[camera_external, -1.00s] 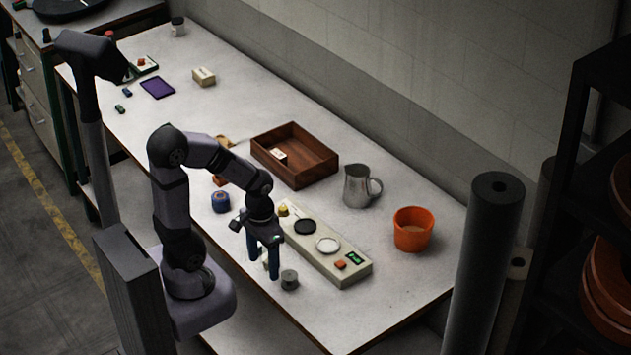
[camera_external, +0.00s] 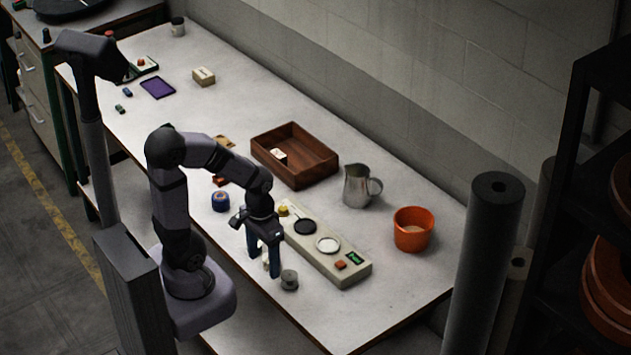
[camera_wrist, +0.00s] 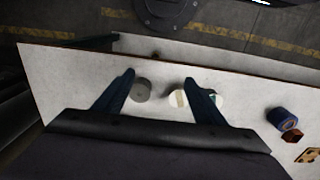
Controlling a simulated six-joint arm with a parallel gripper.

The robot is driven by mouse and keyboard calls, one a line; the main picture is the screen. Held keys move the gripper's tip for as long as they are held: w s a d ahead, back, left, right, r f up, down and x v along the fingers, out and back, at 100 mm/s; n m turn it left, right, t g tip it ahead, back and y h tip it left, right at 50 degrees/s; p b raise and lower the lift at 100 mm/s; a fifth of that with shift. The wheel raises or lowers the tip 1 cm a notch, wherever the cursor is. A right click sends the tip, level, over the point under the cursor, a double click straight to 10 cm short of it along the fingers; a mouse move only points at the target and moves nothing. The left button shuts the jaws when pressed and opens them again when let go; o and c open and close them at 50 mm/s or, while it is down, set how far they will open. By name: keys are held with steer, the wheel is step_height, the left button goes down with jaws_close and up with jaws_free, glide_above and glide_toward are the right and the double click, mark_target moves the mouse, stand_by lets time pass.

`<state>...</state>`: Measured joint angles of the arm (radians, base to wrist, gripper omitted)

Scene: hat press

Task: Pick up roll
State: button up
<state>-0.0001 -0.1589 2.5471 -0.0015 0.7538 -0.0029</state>
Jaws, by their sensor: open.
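My gripper (camera_external: 265,264) is open, fingers pointing down, low over the front of the white bench. It also shows in the wrist view (camera_wrist: 159,78) with both fingers apart. Several roll-like pieces are near it. A grey cylinder (camera_external: 289,281) stands just right of the fingers; in the wrist view the grey cylinder (camera_wrist: 142,91) is beside the left finger. A cream-and-white roll (camera_wrist: 178,98) is beside the right finger, partly hidden; the fingers mostly cover it in the external view. A blue roll (camera_external: 220,202) stands farther left, apart from the gripper. Nothing is visibly held.
A long beige panel (camera_external: 348,277) with round pads lies right of my gripper. Behind are a brown wooden tray (camera_external: 322,171), a metal jug (camera_external: 357,188) and an orange bucket (camera_external: 412,235). The bench's front edge is close.

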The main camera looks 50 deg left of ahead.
steer(key=w+a+r+n+t+y+b, duration=0.1)
steer(key=w+a+t+y, duration=0.15)
steer(key=w+a, duration=0.55)
steer(key=w+a+r+t+y+b, duration=0.1)
steer(key=w+a+t+b, duration=0.2)
steer(key=a, duration=0.9)
steer(key=w+a+r+n+t+y, duration=0.15)
steer(key=w+a+t, duration=0.35)
steer(key=a, duration=0.6)
steer(key=m+t+h+b, duration=0.2)
steer(key=t+h+b, duration=0.25)
steer(key=t, duration=0.25)
glide_above(220, 200)
steer(key=s+a, duration=0.2)
steer(key=shift+m+t+h, duration=0.25)
steer(key=f, duration=0.8)
steer(key=shift+s+f+p, duration=0.2)
steer(key=shift+f+p, duration=0.05)
steer(key=shift+p, duration=0.15)
steer(key=shift+f, duration=0.45)
steer(key=shift+w+d+p, duration=0.1)
steer(key=shift+w+p, duration=1.1)
steer(key=shift+w, duration=2.5)
steer(key=c, duration=1.2)
